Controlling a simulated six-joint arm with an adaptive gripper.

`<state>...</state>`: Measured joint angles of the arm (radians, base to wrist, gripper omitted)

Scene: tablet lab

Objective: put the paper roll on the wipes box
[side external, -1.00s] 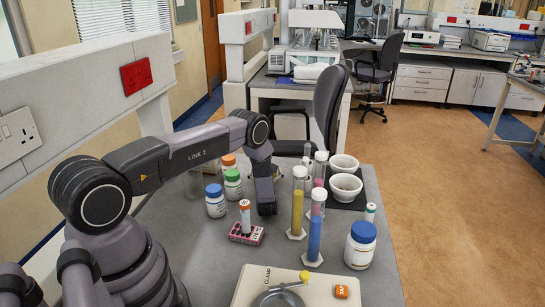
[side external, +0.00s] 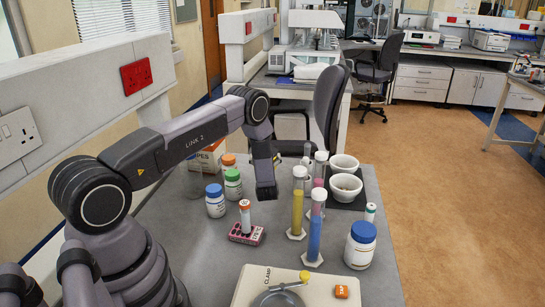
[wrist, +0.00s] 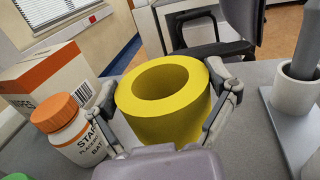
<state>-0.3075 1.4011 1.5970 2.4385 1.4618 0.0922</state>
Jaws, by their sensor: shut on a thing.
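The paper roll (wrist: 165,118) is a thick yellow ring with a wide hollow centre. In the wrist view my gripper (wrist: 165,95) is shut on it, with one finger against each side. The wipes box (wrist: 50,85) is white with an orange top and stands to the left of the roll in the wrist view, apart from it. In the side view the wipes box (side external: 208,157) shows partly behind my arm. My gripper (side external: 265,190) points down above the bench there, and the roll is mostly hidden by it.
An orange-capped bottle (wrist: 72,127) stands in front of the box. Green-capped (side external: 233,184) and blue-capped (side external: 215,203) bottles stand nearby. Cylinders with yellow (side external: 298,208) and blue (side external: 315,232) liquid and white mortars (side external: 345,187) are to the right of my gripper.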

